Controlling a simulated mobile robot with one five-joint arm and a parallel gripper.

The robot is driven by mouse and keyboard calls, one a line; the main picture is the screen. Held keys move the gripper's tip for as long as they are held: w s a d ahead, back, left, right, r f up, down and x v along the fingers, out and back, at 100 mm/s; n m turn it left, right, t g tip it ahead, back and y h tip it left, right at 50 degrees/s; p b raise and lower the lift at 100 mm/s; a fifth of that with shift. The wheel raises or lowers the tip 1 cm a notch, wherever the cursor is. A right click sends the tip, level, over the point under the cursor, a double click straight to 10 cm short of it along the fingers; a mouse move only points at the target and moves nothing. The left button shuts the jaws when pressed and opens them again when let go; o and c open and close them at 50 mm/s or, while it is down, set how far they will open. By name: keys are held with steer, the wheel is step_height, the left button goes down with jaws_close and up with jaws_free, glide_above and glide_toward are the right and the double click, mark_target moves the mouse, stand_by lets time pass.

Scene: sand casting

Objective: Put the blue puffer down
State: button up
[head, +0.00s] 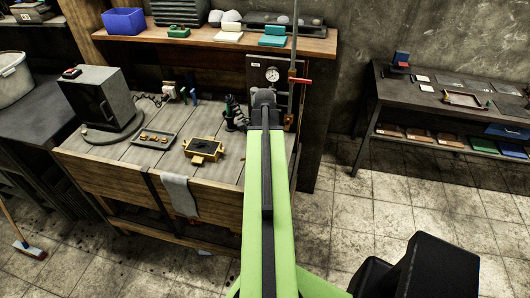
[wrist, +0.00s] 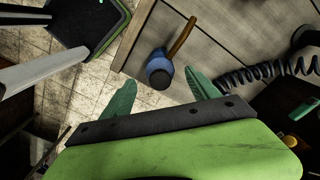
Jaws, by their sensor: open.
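In the wrist view the blue puffer (wrist: 158,72), a round blue bulb with a dark end and a brown-orange nozzle (wrist: 183,36), is over the grey plank tabletop (wrist: 225,45) near its edge. My gripper (wrist: 160,76) has its two green fingers spread wide, with the bulb between and just beyond their tips. Gaps show on both sides of the bulb. I cannot tell whether the puffer rests fully on the planks. In the head view my green arm reaches over the right part of the workbench (head: 120,157) and I cannot make out the puffer.
A black coiled hose (wrist: 255,75) lies right of the fingers in the wrist view. On the bench stand a yellow-framed box (head: 203,148), a small tray (head: 155,139) and a grey oven (head: 100,97). A pressure gauge (head: 272,74) is behind my arm's end. Bare planks lie between these items.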

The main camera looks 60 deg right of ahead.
step_height(320, 180, up, 5)
steer(key=p, duration=0.3)
steer(key=shift+r, duration=0.15)
steer(key=w+a+n, duration=0.6)
steer(key=w+a, duration=0.3)
steer(key=a, duration=0.3)
steer(key=w+a+n, duration=0.6)
steer(key=w+a, duration=0.3)
steer(key=a, duration=0.3)
steer(key=w+a+n, duration=0.1)
steer(key=a+n, duration=0.4)
steer(key=a, duration=0.8)
steer(key=w+a+n, duration=0.2)
steer(key=a+n, duration=0.4)
steer(key=a, duration=0.6)
steer(key=shift+w+a, duration=0.3)
steer(key=shift+a, duration=0.1)
steer(key=shift+f, duration=0.2)
